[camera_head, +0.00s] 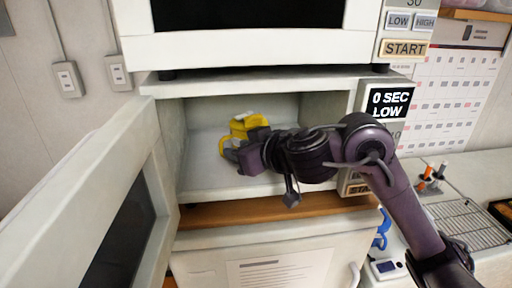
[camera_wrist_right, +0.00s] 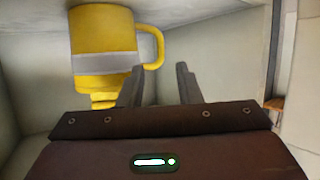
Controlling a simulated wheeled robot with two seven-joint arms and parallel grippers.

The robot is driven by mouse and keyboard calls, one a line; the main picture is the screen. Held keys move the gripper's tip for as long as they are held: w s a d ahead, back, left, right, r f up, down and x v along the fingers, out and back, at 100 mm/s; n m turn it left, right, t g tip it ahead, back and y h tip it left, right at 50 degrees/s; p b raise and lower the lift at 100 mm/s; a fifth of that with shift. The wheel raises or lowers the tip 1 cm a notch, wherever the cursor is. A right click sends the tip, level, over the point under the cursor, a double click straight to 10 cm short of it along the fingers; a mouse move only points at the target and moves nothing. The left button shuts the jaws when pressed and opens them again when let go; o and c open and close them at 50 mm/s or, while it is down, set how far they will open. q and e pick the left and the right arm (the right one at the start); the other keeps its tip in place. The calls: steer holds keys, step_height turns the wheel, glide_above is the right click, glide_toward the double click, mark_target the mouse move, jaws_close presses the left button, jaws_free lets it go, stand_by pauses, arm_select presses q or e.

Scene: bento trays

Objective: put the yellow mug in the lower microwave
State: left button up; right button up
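The yellow mug (camera_head: 240,128) with a pale grey band is inside the lower microwave (camera_head: 207,178), whose door (camera_head: 150,175) stands open to the left. In the right wrist view the mug (camera_wrist_right: 100,30) is left of the fingers, with its handle towards them. My right gripper (camera_head: 232,153) reaches into the cavity just in front of the mug. In the wrist view its two fingers (camera_wrist_right: 160,85) are apart with an empty gap between them. The left finger is close to the mug; I cannot tell if they touch. My left gripper is not in view.
Another microwave (camera_head: 250,45) sits directly above. The lower one's display (camera_head: 390,103) reads "0 SEC LOW". The cavity walls leave little room around my right gripper. A wire rack (camera_head: 462,222) and a blue item (camera_head: 382,230) are at right.

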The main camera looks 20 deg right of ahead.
steer(key=v, duration=0.6)
steer(key=shift+s, duration=0.35)
